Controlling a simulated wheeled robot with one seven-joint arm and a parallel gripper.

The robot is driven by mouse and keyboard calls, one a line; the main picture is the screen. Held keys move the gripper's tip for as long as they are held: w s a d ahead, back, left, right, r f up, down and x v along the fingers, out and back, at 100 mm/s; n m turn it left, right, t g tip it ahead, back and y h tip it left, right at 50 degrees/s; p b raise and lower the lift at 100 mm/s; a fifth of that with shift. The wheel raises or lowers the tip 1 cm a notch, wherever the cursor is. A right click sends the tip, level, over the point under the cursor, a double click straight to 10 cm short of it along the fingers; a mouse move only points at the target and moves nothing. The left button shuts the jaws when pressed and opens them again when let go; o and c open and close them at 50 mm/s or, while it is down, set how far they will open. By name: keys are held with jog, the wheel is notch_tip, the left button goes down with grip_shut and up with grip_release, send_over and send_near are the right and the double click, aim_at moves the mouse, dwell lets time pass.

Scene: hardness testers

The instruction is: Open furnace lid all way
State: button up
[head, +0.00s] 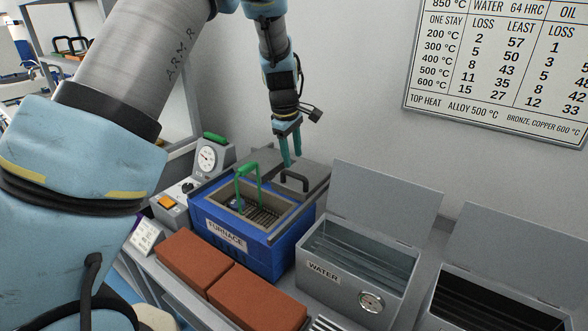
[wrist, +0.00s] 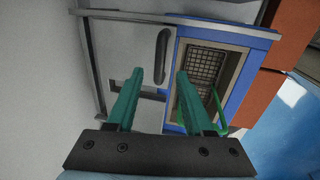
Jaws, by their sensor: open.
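The furnace (head: 235,235) is a blue box with its name on the front. Its grey sliding lid (head: 313,172) sits toward the back wall, and the front chamber is uncovered, with a grate (wrist: 208,65) inside. The lid's black bar handle (head: 294,181) stands near the lid's front edge; it also shows in the wrist view (wrist: 162,57). My gripper (head: 291,160) has two teal fingers. It is open and empty, pointing down above the lid, just behind the handle in the head view. In the wrist view the handle lies ahead of the gap between the fingertips (wrist: 160,75), apparently not touched.
A green handle (head: 246,185) rises from the furnace chamber. A gauge box (head: 207,160) stands left of the furnace, and the open water tank (head: 350,265) stands right. Bricks (head: 250,295) lie in front. The wall (head: 345,90) is close behind.

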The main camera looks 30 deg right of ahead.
jog(key=r, duration=0.3)
jog(key=a+r, duration=0.1)
jog(key=shift+s+r+b, duration=0.25)
jog(key=shift+r+b, duration=0.1)
jog(key=a+m, duration=0.3)
jog(key=a, duration=1.9)
jog(key=s+a+m+y, duration=0.1)
jog(key=s+a+m, duration=0.3)
jog(key=s+a, duration=0.7)
jog(key=a, duration=0.4)
jog(key=shift+s+a+f+t+y, duration=0.3)
jog(key=shift+s+a+f+y, duration=0.1)
